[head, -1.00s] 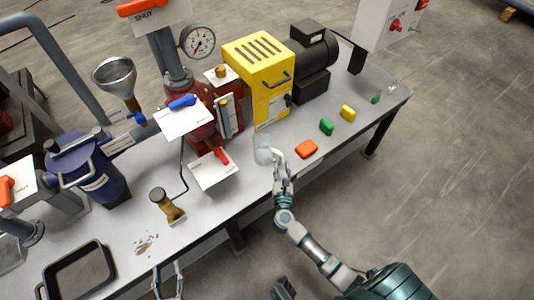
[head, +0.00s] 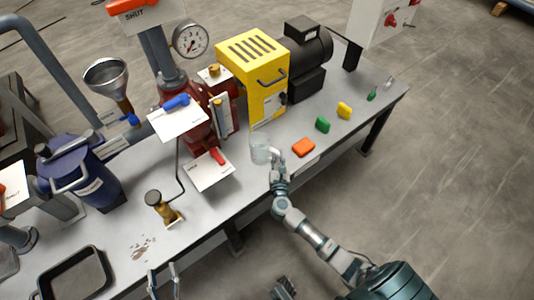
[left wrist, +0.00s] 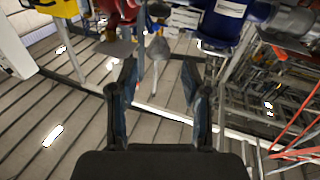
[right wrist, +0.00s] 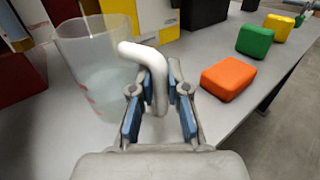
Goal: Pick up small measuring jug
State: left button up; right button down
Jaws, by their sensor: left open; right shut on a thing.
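The small measuring jug (head: 260,149) is a clear cup with a white handle, upright at the table's front part near the yellow box. In the right wrist view the jug (right wrist: 100,75) stands left of the fingers, with faint red marks on its side. My right gripper (head: 277,160) is shut on the jug's white handle, which sits between its fingers in the right wrist view (right wrist: 158,105). I cannot tell whether the jug's base touches the table. My left gripper (head: 163,277) is open and empty in front of the table edge; its spread fingers show in the left wrist view (left wrist: 160,90).
An orange block (head: 304,147), a green block (head: 323,124) and a yellow block (head: 344,110) lie right of the jug. The yellow box (head: 265,95) stands behind it. A red-handled valve with a white tag (head: 209,172) is to its left. A black tray (head: 75,277) lies front left.

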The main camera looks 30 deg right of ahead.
aim_at(278, 153)
pick_arm(q)
jog(key=shift+a, duration=0.15)
pick_arm(e)
jog(key=shift+a, duration=0.1)
jog(key=shift+r, duration=0.2)
jog(key=shift+r+p, duration=0.6)
jog(key=shift+r, duration=0.25)
jog(key=shift+r+p, duration=0.35)
jog(key=shift+r, duration=0.3)
jog(key=shift+s+r, duration=0.1)
jog(key=shift+r, duration=0.05)
pick_arm(q)
jog(key=s+a+f+g+y+p, duration=0.2)
jog(key=s+f+g, duration=0.2)
jog(key=f+g, duration=0.3)
jog(key=shift+s+a+f, duration=0.15)
jog(key=shift+f, duration=0.7)
pick_arm(e)
jog(key=s+a, duration=0.2)
jog(key=s, duration=0.5)
jog(key=s+a+r, duration=0.1)
jog(key=s+a, duration=0.2)
jog(key=s, duration=0.5)
jog(key=shift+r, duration=0.15)
